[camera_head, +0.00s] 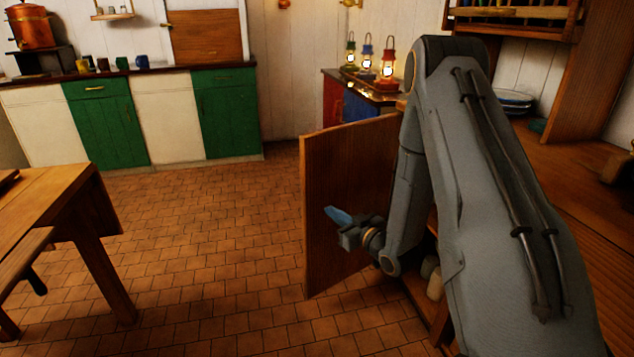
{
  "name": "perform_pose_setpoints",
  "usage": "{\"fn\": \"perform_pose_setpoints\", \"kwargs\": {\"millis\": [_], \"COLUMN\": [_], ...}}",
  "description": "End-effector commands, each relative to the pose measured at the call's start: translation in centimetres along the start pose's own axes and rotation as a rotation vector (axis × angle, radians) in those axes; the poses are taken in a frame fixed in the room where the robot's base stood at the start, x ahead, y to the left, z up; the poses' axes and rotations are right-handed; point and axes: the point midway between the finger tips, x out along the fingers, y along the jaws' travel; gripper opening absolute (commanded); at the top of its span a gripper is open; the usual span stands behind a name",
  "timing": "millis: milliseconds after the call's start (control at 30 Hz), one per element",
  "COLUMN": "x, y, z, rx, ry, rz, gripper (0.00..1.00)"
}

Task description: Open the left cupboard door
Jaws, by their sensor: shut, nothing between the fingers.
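The wooden cupboard door (335,210) stands swung out from the cupboard at the right, its broad face toward me. My arm reaches down from the right and partly hides the door's right side and hinge edge. My gripper (338,216) is shut and empty, in front of the door's face at about mid-height. I cannot tell whether it touches the door. Behind my arm, part of the open cupboard shows low down, with pale round items (433,284) inside. Any handle on the door is not visible.
A wooden table (70,205) and bench stand at the left. Green and white cabinets (105,125) line the back wall. Three lit lanterns (367,62) stand on a cabinet behind the door. A wooden counter (585,185) runs along the right. The tiled floor (220,230) in the middle is clear.

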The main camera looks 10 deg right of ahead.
Motion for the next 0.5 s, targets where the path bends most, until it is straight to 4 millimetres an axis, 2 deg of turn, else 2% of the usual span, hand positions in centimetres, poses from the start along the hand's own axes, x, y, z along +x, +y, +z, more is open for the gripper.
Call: {"fn": "perform_pose_setpoints", "kwargs": {"millis": [33, 100, 233, 367, 500], "x": [-1.1, -1.8, -2.3, -1.1, 1.3], "y": [0.6, 1.1, 1.4, 1.4, 1.4], "z": [-0.2, -0.3, -0.5, -0.6, -0.8], "rx": [0.013, 0.023, 0.031, 0.031, 0.029], "ry": [0.026, 0.062, 0.095, 0.1, 0.1], "rz": [0.005, 0.008, 0.007, 0.006, 0.005], "gripper": [0.0, 0.0, 0.0, 0.0, 0.0]}}
